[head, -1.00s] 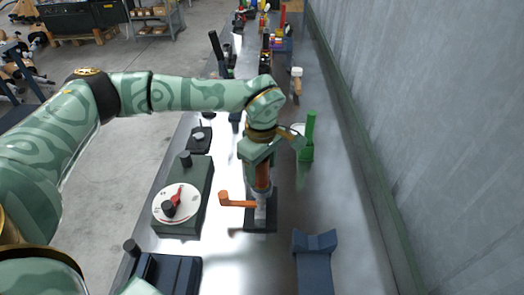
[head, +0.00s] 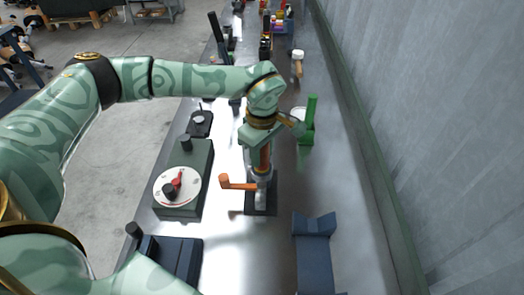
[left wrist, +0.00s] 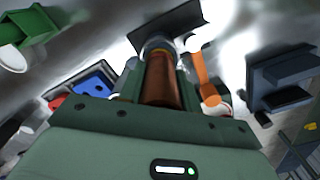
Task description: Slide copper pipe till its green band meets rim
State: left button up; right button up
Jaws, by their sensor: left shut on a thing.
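The copper pipe (head: 265,158) stands upright, its lower end at a grey metal collar (head: 262,177) on a dark base plate (head: 272,205). My left gripper (head: 259,144) is shut on the pipe above the collar. In the left wrist view the pipe (left wrist: 161,80) runs from the jaws to the collar (left wrist: 157,43), with a thin yellowish ring where they meet. An orange lever (head: 237,183) sticks out left from the collar; it also shows in the wrist view (left wrist: 199,70). I cannot make out a green band clearly. My right gripper is out of view.
A grey box with a white dial (head: 178,187) stands left of the base plate. A blue cradle block (head: 314,250) lies at front right, and a green holder (head: 307,125) stands behind right. Bare bench lies between them. A wall runs along the right.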

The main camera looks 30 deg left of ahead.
pick_arm(q)
jog(key=shift+r+p, duration=0.6)
jog(key=shift+r, duration=0.25)
jog(key=o, duration=1.2)
jog(key=shift+c, duration=0.2)
notch_tip(320, 180, up, 16)
jog(key=p, duration=0.2)
